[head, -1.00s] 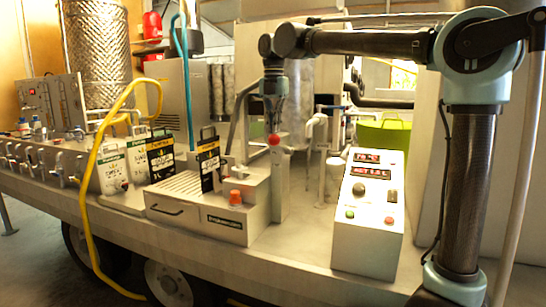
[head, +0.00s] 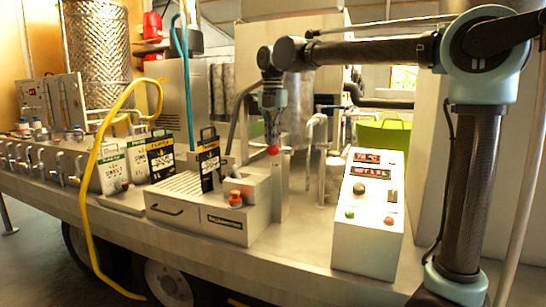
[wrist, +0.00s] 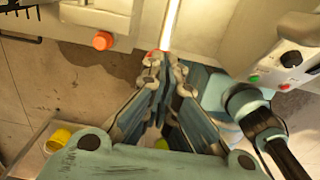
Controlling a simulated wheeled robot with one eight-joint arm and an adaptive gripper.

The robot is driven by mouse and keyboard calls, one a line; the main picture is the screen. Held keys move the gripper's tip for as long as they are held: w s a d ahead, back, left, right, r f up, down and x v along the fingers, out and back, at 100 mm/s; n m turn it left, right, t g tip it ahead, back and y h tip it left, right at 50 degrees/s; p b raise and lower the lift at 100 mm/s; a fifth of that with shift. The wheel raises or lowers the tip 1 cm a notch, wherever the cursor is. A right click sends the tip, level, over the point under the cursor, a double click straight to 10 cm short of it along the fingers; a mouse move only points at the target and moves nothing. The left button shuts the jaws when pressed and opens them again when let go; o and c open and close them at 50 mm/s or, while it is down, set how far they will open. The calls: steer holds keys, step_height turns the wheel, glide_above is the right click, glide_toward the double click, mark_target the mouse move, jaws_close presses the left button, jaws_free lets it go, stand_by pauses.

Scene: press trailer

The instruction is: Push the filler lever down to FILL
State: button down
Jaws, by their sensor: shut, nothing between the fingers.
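The filler lever's red ball knob (head: 272,150) is at the top front of a grey upright post (head: 281,188) on the bottle filler. My gripper (head: 272,140) points straight down with its fingers shut and empty. Its fingertips are right on top of the knob and appear to touch it. In the wrist view my shut fingers (wrist: 163,60) fill the middle and hide most of the knob; only a bit of red shows beside the tips. I cannot read a FILL mark in either view.
The filler base (head: 225,221) carries an orange knob (head: 235,198) and a slatted tray with a dark can (head: 208,160). A white control box (head: 368,225) with lit displays stands to the right. A yellow hose (head: 88,190) hangs at the left.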

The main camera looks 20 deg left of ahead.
mark_target(272, 147)
steer(key=shift+s+f, duration=0.15)
steer(key=shift+f, duration=0.85)
steer(key=shift+s+f, duration=0.1)
steer(key=shift+f, duration=0.9)
steer(key=shift+r, duration=5.05)
steer(key=shift+s, duration=0.1)
